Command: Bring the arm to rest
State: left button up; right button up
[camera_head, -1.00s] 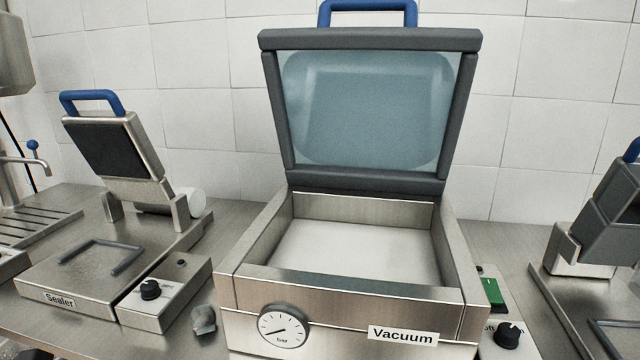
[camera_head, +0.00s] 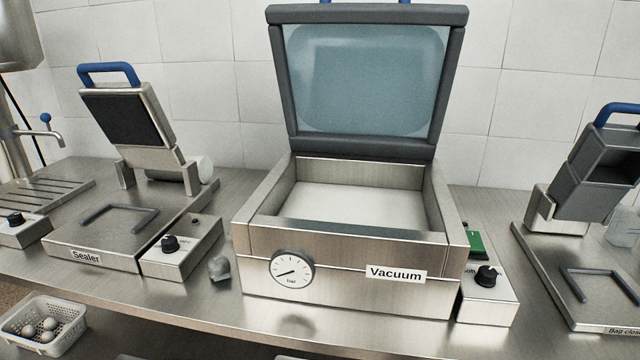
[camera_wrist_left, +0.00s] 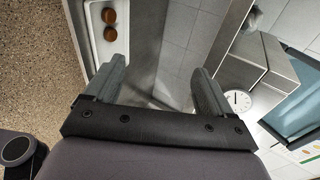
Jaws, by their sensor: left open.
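My left gripper (camera_wrist_left: 158,82) shows in the left wrist view. Its two grey fingers are spread wide apart and nothing is held between them. It is near the counter's front, with the vacuum machine's gauge (camera_wrist_left: 238,100) to the right of the fingers. Neither arm shows in the head view, and my right gripper is in no view.
The vacuum machine (camera_head: 345,295) stands with its lid (camera_head: 365,80) raised, between a sealer (camera_head: 95,240) and a bag closer (camera_head: 575,300). A small grey lump (camera_head: 219,268) lies on the counter. A white perforated basket (camera_head: 62,338) holds several pale round things below the counter's front edge.

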pick_arm(q)
jog(key=s+d+f+n, duration=0.2)
jog(key=s+f+n, duration=0.2)
jog(key=n, duration=0.5)
jog(key=s+d+f+n+g, duration=0.1)
jog(key=s+d+f+n, duration=0.1)
jog(key=f+n, duration=0.6)
jog(key=shift+s+n+y, duration=0.4)
jog(key=shift+s+n, duration=0.1)
jog(key=shift+s, duration=0.35)
